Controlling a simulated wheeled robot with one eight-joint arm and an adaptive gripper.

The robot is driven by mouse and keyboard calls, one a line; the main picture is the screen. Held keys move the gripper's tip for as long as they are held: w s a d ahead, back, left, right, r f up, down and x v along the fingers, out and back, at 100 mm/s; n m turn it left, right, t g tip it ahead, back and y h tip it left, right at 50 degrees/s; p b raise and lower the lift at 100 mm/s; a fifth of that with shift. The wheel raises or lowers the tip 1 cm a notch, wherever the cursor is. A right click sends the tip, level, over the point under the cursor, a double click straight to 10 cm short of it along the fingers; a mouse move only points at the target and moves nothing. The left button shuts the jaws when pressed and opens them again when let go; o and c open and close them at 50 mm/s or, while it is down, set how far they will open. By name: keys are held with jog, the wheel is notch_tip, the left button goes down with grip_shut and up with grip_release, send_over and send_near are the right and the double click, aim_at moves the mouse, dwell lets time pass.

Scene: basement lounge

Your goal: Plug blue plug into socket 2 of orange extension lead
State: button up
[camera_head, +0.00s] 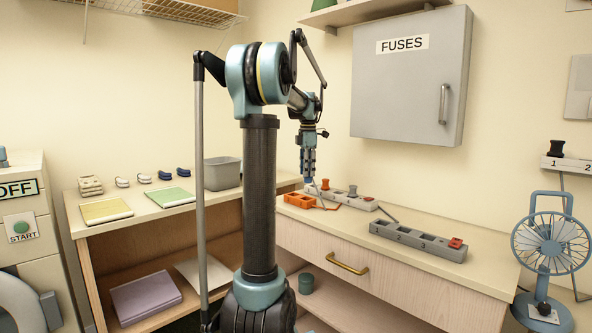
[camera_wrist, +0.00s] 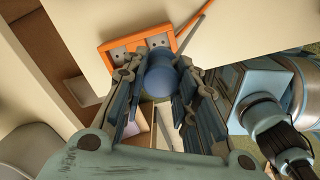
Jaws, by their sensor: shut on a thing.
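My gripper (camera_head: 308,165) points down above the left part of the pale counter. In the wrist view my gripper (camera_wrist: 165,95) is shut on the blue plug (camera_wrist: 160,76), which shows as a rounded blue body between the fingers. The orange extension lead (camera_head: 299,201) lies on the counter just below the gripper. In the wrist view the orange extension lead (camera_wrist: 104,49) shows two grey sockets side by side. The blue plug overlaps the lower edge of the right one in that view. I cannot tell the height gap, and no socket numbers are readable.
A grey strip (camera_head: 418,240) with a red switch lies to the right. A grey fuse box (camera_head: 411,78) hangs above. The counter front (camera_head: 440,274) is clear.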

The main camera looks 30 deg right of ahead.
aim_at(305, 182)
jog(key=shift+w+d, duration=0.1)
jog(key=shift+w+a, duration=0.25)
jog(key=shift+a, duration=0.1)
jog(key=shift+f, duration=4.25)
jog(key=o, duration=1.2)
jog(key=shift+c, duration=0.2)
